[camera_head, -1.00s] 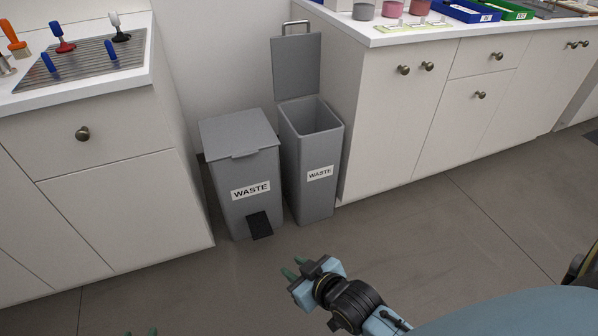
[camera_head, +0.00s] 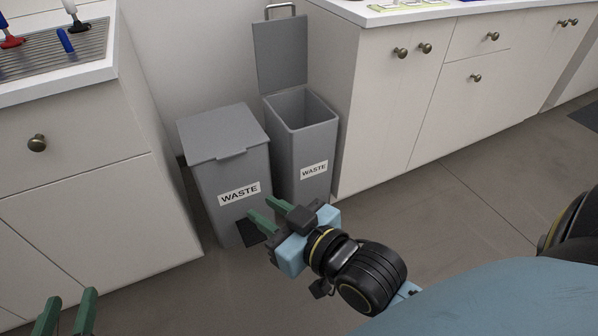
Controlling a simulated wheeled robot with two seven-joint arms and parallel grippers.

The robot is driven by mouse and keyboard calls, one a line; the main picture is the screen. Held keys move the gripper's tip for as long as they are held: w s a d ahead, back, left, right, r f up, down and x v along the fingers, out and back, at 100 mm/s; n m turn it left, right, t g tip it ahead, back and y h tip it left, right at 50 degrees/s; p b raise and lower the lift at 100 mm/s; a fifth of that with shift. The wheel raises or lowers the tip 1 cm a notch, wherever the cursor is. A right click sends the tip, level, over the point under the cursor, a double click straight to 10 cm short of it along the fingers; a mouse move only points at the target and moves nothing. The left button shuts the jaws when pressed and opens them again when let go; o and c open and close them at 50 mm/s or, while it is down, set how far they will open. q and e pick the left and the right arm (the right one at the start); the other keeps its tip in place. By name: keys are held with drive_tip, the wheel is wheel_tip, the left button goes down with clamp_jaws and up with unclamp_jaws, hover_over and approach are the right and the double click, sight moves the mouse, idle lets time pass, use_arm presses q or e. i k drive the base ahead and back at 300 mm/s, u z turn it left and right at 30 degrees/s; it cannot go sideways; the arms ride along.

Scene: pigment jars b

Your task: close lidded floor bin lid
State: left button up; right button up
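Two grey floor bins labelled WASTE stand side by side. The narrow right bin (camera_head: 305,155) has its lid (camera_head: 281,52) raised upright at the back, with a metal handle (camera_head: 281,9) on top, and its mouth is uncovered. The wider left bin (camera_head: 213,182) has its lid (camera_head: 222,133) shut; its black pedal is partly hidden behind my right gripper. My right gripper (camera_head: 260,207) is open and empty, in front of the bins in the picture. My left gripper (camera_head: 70,297) is open and empty at the bottom left; only its green fingers show.
A white cabinet (camera_head: 85,185) with a drying rack (camera_head: 55,48) on top stands left of the bins. A longer white cabinet run (camera_head: 380,120) stands right, close to the narrow bin. The grey floor (camera_head: 440,215) in front is clear.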

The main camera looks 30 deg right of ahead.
sight(280, 45)
drive_tip(key=k, duration=0.45)
drive_tip(key=z, duration=0.75)
drive_tip(key=i, duration=1.9)
drive_tip(key=u, duration=0.65)
